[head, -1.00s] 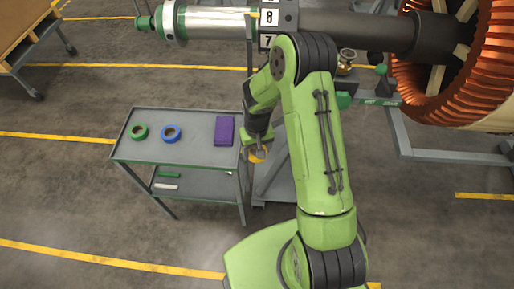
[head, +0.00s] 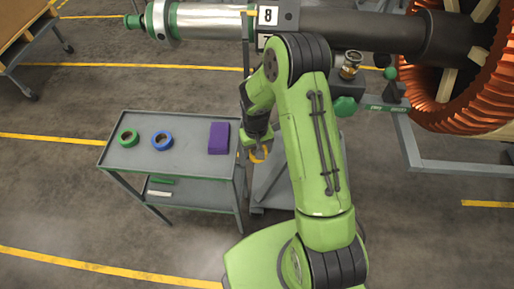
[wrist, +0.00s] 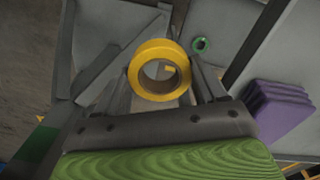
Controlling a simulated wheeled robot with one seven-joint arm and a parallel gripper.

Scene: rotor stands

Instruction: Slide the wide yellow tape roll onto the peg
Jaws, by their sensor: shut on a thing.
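The wide yellow tape roll (wrist: 155,50) is held between the two fingers of my gripper (wrist: 163,78), with its hole facing the wrist camera. In the head view the roll (head: 258,157) shows partly below my gripper (head: 257,148), just right of the cart's right edge and clear of its top. The gripper is shut on the roll. A small yellow mark shows through the roll's hole in the wrist view; I cannot tell what it is. I cannot make out the peg with certainty in either view.
A grey cart (head: 190,172) carries a green tape roll (head: 128,138), a blue tape roll (head: 162,140) and a purple stack (head: 219,138). A large shaft with a copper rotor (head: 465,75) lies across the back. A grey stand base (head: 272,187) is right of the cart.

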